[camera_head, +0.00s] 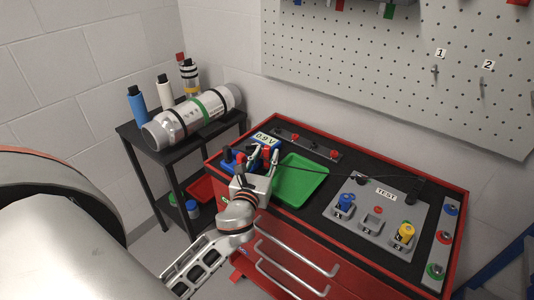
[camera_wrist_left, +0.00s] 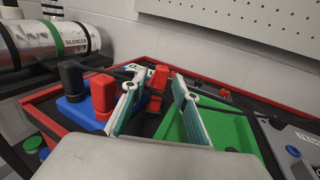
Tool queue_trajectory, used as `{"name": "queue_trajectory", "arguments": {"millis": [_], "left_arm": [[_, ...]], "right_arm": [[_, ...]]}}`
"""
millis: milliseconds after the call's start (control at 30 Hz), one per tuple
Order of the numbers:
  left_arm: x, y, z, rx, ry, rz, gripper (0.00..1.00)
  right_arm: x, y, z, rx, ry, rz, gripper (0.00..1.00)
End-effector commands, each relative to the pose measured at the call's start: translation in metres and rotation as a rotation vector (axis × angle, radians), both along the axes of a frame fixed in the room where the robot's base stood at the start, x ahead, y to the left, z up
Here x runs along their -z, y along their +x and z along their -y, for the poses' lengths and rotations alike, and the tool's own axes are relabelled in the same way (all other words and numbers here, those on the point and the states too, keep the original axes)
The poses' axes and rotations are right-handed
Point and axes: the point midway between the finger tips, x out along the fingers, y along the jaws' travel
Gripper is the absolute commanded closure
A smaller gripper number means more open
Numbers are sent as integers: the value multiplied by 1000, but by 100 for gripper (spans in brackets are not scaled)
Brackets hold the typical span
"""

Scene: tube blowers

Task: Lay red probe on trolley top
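My left gripper (camera_head: 260,156) is over the left end of the red trolley's black top (camera_head: 323,206). In the left wrist view its two fingers (camera_wrist_left: 155,100) are spread apart. A red probe (camera_wrist_left: 158,79) shows between and beyond them, nearer the left finger; I cannot tell if it touches that finger or the trolley top. It also shows in the head view (camera_head: 266,153). Left of the fingers, a red piece (camera_wrist_left: 103,94) and a black piece (camera_wrist_left: 71,78) stand at a blue block (camera_wrist_left: 78,112). My right gripper is not in view.
A meter display reading 0.0 V (camera_head: 265,139) stands behind the gripper. A green tray (camera_head: 300,180) lies just right of it. A grey TEST panel (camera_head: 376,215) is further right. A black side table (camera_head: 180,150) holds a silencer (camera_head: 190,117) and bottles. A pegboard (camera_head: 400,70) is behind.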

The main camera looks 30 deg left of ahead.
Motion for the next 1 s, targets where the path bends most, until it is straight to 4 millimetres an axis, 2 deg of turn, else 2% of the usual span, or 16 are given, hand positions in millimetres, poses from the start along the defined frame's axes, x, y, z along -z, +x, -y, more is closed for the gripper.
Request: {"name": "queue_trajectory", "arguments": {"millis": [300, 500, 700, 1000], "left_arm": [[2, -63, 21, 0, -2, -3, 71], [1, -89, 29, 0, -1, -1, 71], [-1, -97, 31, -1, -1, 0, 71], [-1, -97, 31, -1, -1, 1, 71]], "right_arm": [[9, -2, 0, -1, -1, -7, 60], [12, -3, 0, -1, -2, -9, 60], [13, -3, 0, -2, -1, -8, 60], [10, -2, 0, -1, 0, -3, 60]]}}
